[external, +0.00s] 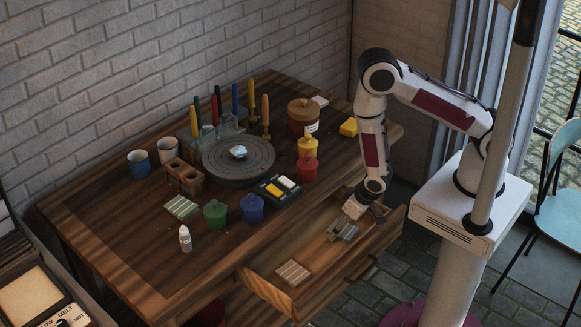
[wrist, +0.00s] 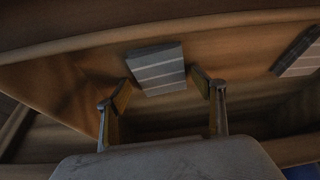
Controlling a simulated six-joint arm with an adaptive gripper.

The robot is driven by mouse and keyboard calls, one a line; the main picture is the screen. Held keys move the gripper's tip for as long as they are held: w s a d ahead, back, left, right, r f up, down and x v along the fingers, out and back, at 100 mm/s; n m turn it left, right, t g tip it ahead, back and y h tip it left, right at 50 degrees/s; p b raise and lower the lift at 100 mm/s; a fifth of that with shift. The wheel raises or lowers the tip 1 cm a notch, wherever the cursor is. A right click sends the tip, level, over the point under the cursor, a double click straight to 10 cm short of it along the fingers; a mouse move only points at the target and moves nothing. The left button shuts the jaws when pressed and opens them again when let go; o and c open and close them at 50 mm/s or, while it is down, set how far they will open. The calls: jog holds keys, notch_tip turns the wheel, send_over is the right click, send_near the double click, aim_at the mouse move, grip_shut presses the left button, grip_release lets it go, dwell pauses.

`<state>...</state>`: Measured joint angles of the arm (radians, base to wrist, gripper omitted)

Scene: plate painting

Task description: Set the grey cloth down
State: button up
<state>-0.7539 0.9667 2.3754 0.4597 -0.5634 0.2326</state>
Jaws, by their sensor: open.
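My gripper (external: 352,218) points down over the pulled-out drawer at the table's front right. In the wrist view my gripper (wrist: 162,90) is open, with its two fingers spread apart. The grey cloth (wrist: 157,66), folded flat with pale stripes, shows between and just beyond the fingertips, inside the drawer. In the external view a small grey shape (external: 342,232) shows right under the gripper; the cloth and the fingers are hard to tell apart there. I cannot tell whether the fingertips touch the cloth.
Another pale striped cloth (external: 293,272) lies in the drawer to the left; it also shows in the wrist view (wrist: 300,56). The drawer's wooden front (external: 350,268) rises close by. A green striped cloth (external: 181,208), several lidded pots and a turntable (external: 212,161) stand on the table.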

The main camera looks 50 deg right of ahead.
jog(key=c, duration=1.2)
jog(key=shift+s, duration=0.1)
jog(key=shift+r, duration=9.15)
jog(key=shift+r, duration=0.1)
jog(key=shift+w+d, duration=0.1)
jog(key=shift+w, duration=0.1)
